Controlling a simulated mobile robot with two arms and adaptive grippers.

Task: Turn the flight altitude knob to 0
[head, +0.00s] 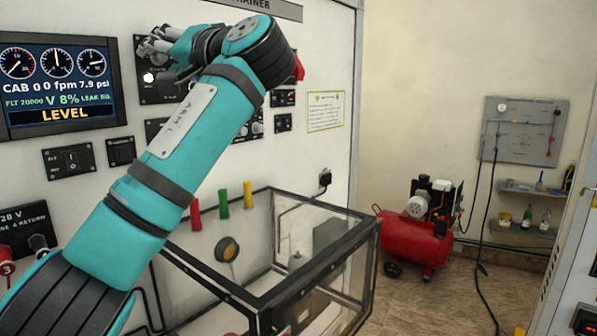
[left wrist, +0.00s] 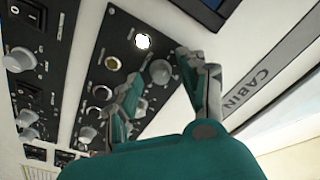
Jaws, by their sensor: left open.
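My left gripper (head: 160,42) is up at a black control panel (head: 146,88) on the white trainer wall. In the left wrist view the left gripper (left wrist: 159,67) is open, with one finger on each side of a grey round knob (left wrist: 160,73). Whether the fingers touch it cannot be told. The labels are too small to read, so I cannot confirm that this is the flight altitude knob. In the head view the gripper and arm hide the knob. The display (head: 58,85) reads FLT 20000, CAB 0, 0 fpm, 7.9 psi and LEVEL. My right gripper is out of view.
More knobs and switches (left wrist: 22,60) are on neighbouring panels. A clear framed box (head: 270,295) juts out below my arm. A red compressor (head: 415,240) stands on the floor at right.

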